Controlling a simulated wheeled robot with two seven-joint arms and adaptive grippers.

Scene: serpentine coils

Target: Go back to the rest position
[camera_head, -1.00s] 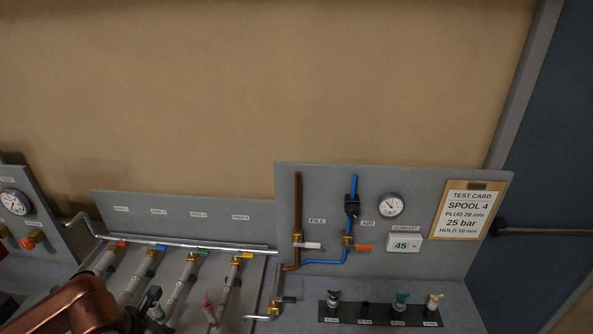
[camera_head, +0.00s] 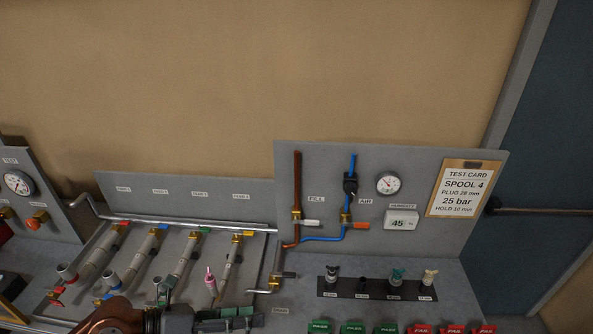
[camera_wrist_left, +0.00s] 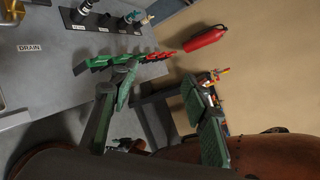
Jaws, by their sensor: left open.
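My left gripper (camera_head: 232,317) is at the bottom edge of the head view, in front of the pipe bench, its copper arm coming in from the left. In the left wrist view its two green-padded fingers (camera_wrist_left: 166,85) are spread apart with nothing between them. The gripper is clear of the valves and plugs. My right gripper does not show in either view.
The bench carries several pipe spools (camera_head: 180,265) with coloured valves. A dark plug rack (camera_head: 378,288) stands right of them, with green PASS and red FAIL tags (camera_head: 420,328) in front. A red extinguisher (camera_wrist_left: 205,37) shows in the wrist view.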

